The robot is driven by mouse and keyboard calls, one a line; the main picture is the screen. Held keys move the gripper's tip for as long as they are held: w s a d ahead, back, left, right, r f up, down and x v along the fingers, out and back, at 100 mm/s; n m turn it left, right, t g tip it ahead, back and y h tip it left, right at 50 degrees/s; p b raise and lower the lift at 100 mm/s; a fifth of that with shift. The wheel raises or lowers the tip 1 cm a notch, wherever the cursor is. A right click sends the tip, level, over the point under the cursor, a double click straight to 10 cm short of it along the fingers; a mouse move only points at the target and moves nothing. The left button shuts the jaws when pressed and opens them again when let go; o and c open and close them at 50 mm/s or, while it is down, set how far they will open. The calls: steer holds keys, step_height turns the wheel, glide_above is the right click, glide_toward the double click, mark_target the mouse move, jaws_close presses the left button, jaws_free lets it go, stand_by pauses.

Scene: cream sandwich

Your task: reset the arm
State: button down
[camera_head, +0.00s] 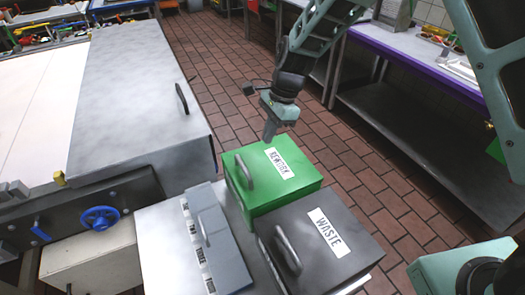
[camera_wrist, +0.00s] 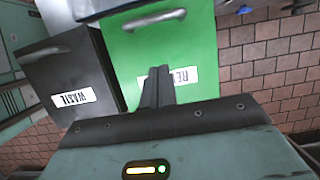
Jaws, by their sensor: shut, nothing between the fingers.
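My gripper (camera_head: 270,130) hangs above the far edge of the green bin marked REWORK (camera_head: 293,190) in the head view. Its fingers point down and are shut with nothing between them. In the wrist view my gripper (camera_wrist: 158,80) shows its closed fingers in front of the green bin's (camera_wrist: 195,60) label, which they partly cover. My arm reaches in from the upper right of the head view, bent at the elbow.
A dark bin marked WASTE (camera_head: 350,228) stands beside the green bin, lid shut. A grey lidded box (camera_head: 222,258) lies left of it. A grey cabinet (camera_head: 135,90) with a blue wheel (camera_head: 100,218) is at left. A steel bench (camera_head: 430,135) stands right. Brick floor (camera_head: 235,90) is open.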

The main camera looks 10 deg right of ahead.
steer(key=s+r+n+b, duration=0.2)
steer(key=s+r+n, duration=0.25)
steer(key=s, duration=0.25)
steer(key=s+r+n+b, duration=0.1)
steer(key=s+r+n, duration=0.2)
steer(key=s+n, duration=0.35)
steer(key=s+d+n+t+h+b, duration=0.1)
steer(key=s+d+n, duration=0.4)
steer(key=s+n, duration=0.6)
steer(key=s+f+h+b, duration=0.1)
steer(key=s, duration=0.4)
steer(key=shift+s+h+b, duration=0.3)
steer(key=shift+r, duration=0.1)
